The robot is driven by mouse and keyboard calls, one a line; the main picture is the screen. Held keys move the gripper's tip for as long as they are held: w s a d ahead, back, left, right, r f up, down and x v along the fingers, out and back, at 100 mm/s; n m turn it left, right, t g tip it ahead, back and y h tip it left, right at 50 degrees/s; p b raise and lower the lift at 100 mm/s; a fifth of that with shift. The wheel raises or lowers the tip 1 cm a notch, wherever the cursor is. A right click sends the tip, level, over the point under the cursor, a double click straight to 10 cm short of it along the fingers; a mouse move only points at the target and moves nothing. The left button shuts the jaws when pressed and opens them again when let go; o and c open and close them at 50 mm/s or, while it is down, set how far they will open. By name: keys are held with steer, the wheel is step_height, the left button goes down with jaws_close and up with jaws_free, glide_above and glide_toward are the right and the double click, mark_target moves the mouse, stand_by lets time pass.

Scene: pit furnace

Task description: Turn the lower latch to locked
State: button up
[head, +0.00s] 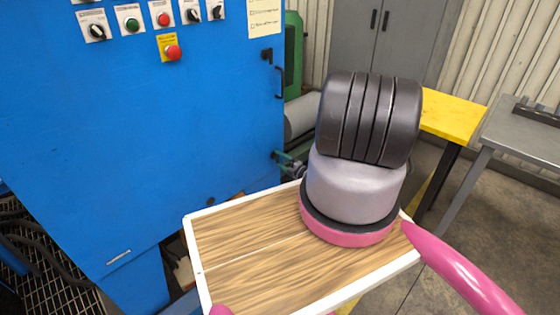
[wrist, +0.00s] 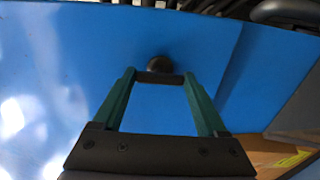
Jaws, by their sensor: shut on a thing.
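The lower latch (head: 276,154) sits at the right edge of the blue cabinet front, largely covered by my gripper in the head view. In the wrist view, its dark round hub (wrist: 159,63) and a short dark bar (wrist: 158,78) show against the blue panel, the bar between my fingertips. My gripper (head: 288,160) has teal fingers and is shut on the latch; it also shows in the wrist view (wrist: 159,79). My arm hides most of the gripper body in the head view. I cannot tell from these frames whether the latch is locked.
The upper latch (head: 267,55) and a black door handle (head: 279,82) are higher on the blue cabinet (head: 130,130). Switches and a red emergency button (head: 173,52) are at upper left. A yellow table (head: 452,115) and grey bench (head: 525,135) stand right.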

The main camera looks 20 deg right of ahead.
steer(key=o, duration=1.3)
steer(key=v, duration=1)
steer(key=shift+s, duration=0.4)
steer(key=shift+d, duration=0.2)
